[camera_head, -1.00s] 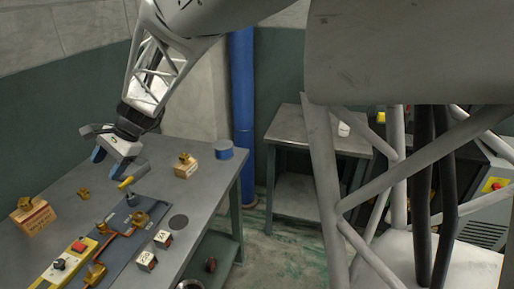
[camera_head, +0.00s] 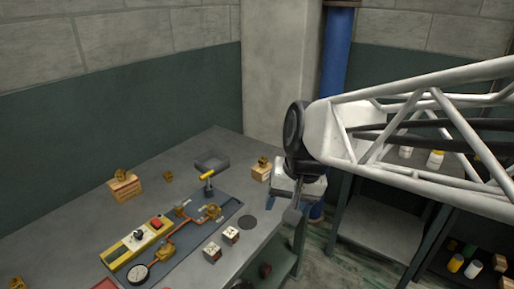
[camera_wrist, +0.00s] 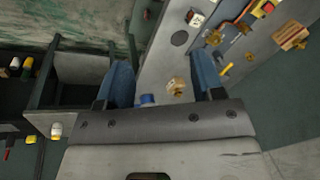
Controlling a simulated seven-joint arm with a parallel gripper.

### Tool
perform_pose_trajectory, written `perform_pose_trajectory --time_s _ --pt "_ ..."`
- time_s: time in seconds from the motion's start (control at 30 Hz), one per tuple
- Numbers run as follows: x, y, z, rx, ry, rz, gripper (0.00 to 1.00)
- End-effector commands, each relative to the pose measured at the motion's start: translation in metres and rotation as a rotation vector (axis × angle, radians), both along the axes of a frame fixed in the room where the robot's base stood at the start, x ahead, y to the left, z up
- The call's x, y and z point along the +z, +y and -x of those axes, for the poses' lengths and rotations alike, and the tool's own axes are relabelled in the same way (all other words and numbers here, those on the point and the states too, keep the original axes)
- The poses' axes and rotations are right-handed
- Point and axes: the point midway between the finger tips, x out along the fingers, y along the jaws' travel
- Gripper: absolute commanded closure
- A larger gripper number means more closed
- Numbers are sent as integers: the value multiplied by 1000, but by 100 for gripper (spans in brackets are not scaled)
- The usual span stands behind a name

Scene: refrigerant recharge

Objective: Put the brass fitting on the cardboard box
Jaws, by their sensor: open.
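A loose brass fitting (camera_head: 168,175) lies on the grey table. One cardboard box (camera_head: 125,187) stands left of it with a brass fitting (camera_head: 121,174) on top. A second cardboard box (camera_head: 261,173) stands near the table's right side, also with a brass fitting (camera_head: 263,161) on top; this box shows in the wrist view (camera_wrist: 176,87) between the fingers, some distance beyond them. My gripper (camera_head: 292,207) is open, with nothing between its blue fingers, by the table's right edge, right of the second box.
A panel with brass valves, copper pipe and a gauge (camera_head: 138,273) lies on the table. Two small labelled cubes (camera_head: 222,245) sit near its right edge. A grey tray (camera_head: 211,160) is at the back. A blue cylinder (camera_wrist: 147,99) shows in the wrist view.

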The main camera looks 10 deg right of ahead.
Motion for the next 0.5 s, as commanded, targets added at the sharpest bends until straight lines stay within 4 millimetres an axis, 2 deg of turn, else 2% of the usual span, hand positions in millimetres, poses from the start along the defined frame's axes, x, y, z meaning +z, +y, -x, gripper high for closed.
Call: perform_pose_trajectory --time_s 0.03,0.2,0.33,0.5 --pt "-1 -8 13 21 -16 30 39" --pt "-9 -31 49 99 -56 133 39" --pt "-13 -43 68 139 -75 189 39" --pt "-16 -50 79 167 -84 224 39"
